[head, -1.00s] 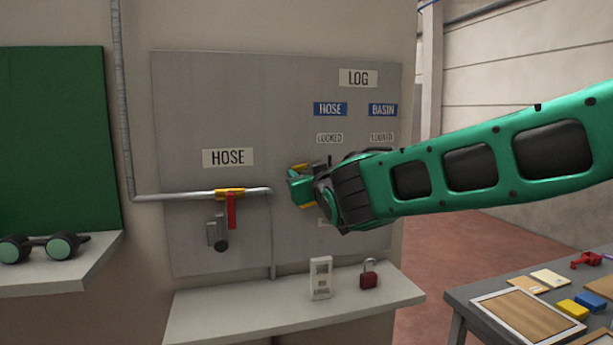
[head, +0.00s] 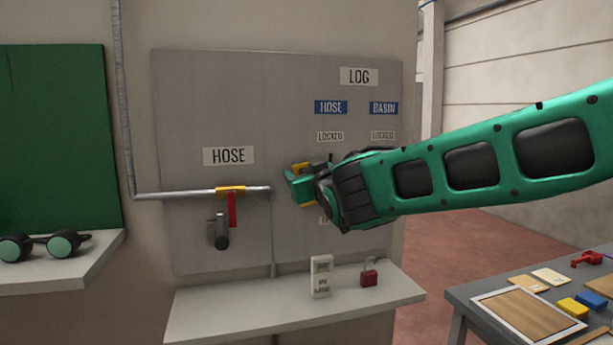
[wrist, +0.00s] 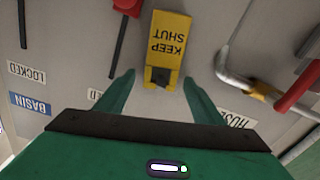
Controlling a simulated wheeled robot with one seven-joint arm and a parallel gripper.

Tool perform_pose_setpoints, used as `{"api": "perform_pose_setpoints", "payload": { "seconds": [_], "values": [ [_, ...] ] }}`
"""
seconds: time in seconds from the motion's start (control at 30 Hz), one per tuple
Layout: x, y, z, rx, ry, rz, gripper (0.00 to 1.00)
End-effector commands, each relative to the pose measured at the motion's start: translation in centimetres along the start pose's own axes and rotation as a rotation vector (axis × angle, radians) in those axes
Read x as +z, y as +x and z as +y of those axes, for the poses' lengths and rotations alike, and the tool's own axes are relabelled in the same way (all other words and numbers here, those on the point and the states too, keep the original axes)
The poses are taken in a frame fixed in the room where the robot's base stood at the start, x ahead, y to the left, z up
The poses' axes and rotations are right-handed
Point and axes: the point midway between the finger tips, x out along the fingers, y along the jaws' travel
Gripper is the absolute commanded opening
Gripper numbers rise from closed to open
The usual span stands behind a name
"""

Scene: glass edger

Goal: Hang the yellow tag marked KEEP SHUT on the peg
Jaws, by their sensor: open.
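The yellow tag (wrist: 168,38) marked KEEP SHUT shows upside down in the wrist view, in front of the grey board. A dark squarish piece (wrist: 158,76) sits at the tag's upper end, by its lettered face; I cannot tell for sure whether this is the peg passing through the tag. My gripper (wrist: 159,82) is open, one finger on each side of that end, with gaps between fingers and tag. In the head view my gripper (head: 300,186) is at the board, right of the pipe's end, and hides most of the tag; bits of yellow show around it.
The pipe with a yellow valve and red handle (head: 232,208) is left of my gripper. Below, a shelf (head: 220,315) holds a white sign (head: 321,277) and red padlock (head: 369,277). A table with a framed board (head: 528,318) stands at right.

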Motion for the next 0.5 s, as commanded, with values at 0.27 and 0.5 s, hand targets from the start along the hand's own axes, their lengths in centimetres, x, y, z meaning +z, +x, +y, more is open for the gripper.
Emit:
{"api": "perform_pose_setpoints", "payload": {
  "seconds": [0.27,0.5],
  "values": [
    [-0.1,-3.3,0.0,-0.001,0.000,0.002,0.62],
    [0.0,-7.7,0.0,-0.001,-0.001,0.001,0.62]
  ]
}}
